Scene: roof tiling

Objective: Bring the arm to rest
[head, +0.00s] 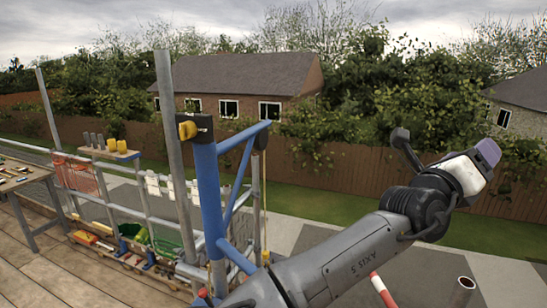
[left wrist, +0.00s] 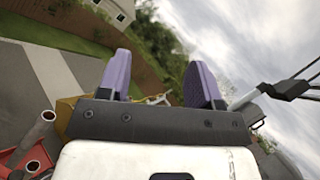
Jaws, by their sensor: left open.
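My left arm (head: 350,258) reaches up from the bottom middle of the head view toward the upper right. My left gripper (head: 488,152) is at its end, raised in the air in front of the fence and hedge, with a purple finger showing. In the left wrist view my left gripper (left wrist: 160,72) has its two purple fingers wide apart, with nothing held between them. My right gripper is in neither view.
A blue post and bracket (head: 211,190) stand left of my arm, with a grey scaffold pole (head: 165,110) beside it. A workbench (head: 22,180) is at the far left. A red-and-white pole (head: 382,290) and an open tube (head: 466,283) stand below the arm. Air around the gripper looks clear.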

